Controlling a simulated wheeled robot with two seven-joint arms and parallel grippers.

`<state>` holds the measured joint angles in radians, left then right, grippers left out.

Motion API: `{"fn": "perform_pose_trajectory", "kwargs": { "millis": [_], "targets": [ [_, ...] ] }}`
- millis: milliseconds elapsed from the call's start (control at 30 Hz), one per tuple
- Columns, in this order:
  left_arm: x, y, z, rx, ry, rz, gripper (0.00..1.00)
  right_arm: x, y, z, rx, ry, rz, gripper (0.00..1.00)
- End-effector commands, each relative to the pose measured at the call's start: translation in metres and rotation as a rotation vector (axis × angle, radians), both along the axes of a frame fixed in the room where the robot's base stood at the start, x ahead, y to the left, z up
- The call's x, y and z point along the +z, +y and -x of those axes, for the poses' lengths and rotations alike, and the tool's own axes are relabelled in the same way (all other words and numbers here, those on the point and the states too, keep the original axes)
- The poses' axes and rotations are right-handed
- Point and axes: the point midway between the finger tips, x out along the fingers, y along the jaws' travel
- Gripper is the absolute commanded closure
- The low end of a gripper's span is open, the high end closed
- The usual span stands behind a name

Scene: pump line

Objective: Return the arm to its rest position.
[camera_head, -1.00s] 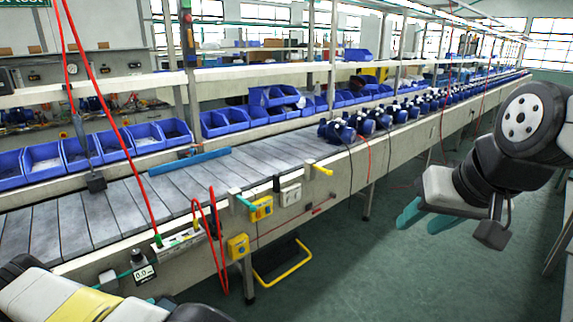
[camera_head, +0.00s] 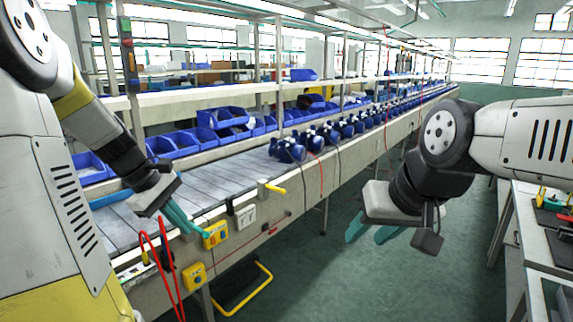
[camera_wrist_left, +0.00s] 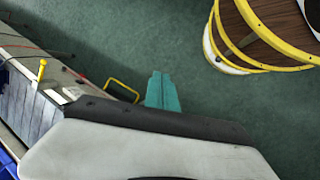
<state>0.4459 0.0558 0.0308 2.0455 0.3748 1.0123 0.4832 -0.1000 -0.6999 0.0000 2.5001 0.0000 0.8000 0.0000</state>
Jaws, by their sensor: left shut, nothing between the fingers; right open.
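My left gripper (camera_head: 180,217) has teal fingers that are shut and empty. In the head view it hangs in front of the conveyor's near edge, beside the yellow switch boxes. In the left wrist view its closed fingers (camera_wrist_left: 161,92) point over the green floor. My right gripper (camera_head: 372,232) is open and empty, its teal fingers spread over the clear aisle floor at the right of the line.
The conveyor (camera_head: 180,190) carries a row of blue pumps (camera_head: 290,148). Blue bins (camera_head: 222,118) line its far side. A yellow switch box (camera_head: 215,235) and a yellow lever (camera_head: 275,188) stick out from its near edge. A workbench (camera_head: 530,225) stands at right.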

Motion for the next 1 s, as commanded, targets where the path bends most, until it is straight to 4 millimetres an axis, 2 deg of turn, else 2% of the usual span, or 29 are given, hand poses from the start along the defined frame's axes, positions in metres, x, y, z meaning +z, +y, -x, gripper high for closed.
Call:
{"fn": "perform_pose_trajectory", "kwargs": {
  "millis": [33, 200, 333, 500, 633, 800, 1000],
  "targets": [
    [0.017, -0.018, 0.013, -0.096, -0.063, -0.061, 1.0, 0.0, 0.0, 0.0, 0.0, 0.0, 0.0, 0.59],
    [0.05, -0.059, 0.057, -0.408, -0.258, -0.25, 1.0, 0.0, 0.0, 0.0, 0.0, 0.0, 0.0, 0.59],
    [0.066, -0.082, 0.093, -0.632, -0.411, -0.388, 1.0, 0.0, 0.0, 0.0, 0.0, 0.0, 0.0, 0.59],
    [0.075, -0.098, 0.126, -0.852, -0.573, -0.527, 1.0, 0.0, 0.0, 0.0, 0.0, 0.0, 0.0, 0.59],
    [0.076, -0.103, 0.139, -0.94, -0.642, -0.586, 0.98, 0.0, 0.0, 0.0, 0.0, 0.0, 0.0, 0.59],
    [0.076, -0.104, 0.143, -0.972, -0.664, -0.607, 0.65, 0.0, 0.0, 0.0, 0.0, 0.0, 0.0, 0.59],
    [0.076, -0.104, 0.143, -0.969, -0.662, -0.606, 0.65, 0.0, 0.0, 0.0, 0.0, 0.0, 0.0, 0.59]
  ]
}}
